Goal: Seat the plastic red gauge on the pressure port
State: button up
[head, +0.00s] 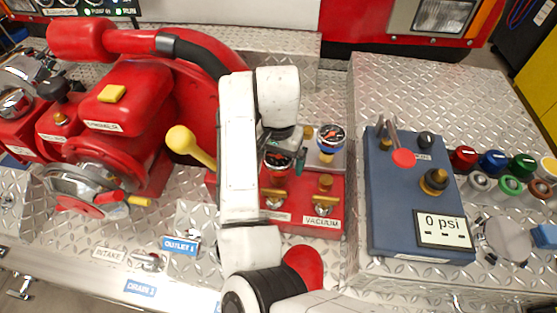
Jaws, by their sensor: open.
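A gauge with a dark dial and red lower body (278,162) stands over the left port of the red panel (335,218). The port's label is partly covered by my arm, and I cannot tell whether the gauge is fully seated. My gripper (288,152) is open right at this gauge, its fingers around or just above it, partly hiding it. A second gauge with a blue rim (332,138) stands on a grey plate (335,161) behind the panel. A bare brass fitting (325,182) stands above the VACUUM label.
A blue box (405,215) with a 0 psi display, a red-tipped lever and knobs stands at right. Coloured caps (493,161) lie beyond it. A red pump (125,115) with a yellow-knobbed lever (181,140) is at left. Bare tread plate lies between panel and box.

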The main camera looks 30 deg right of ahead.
notch_tip(320, 180, up, 10)
jog(key=shift+p, duration=0.9)
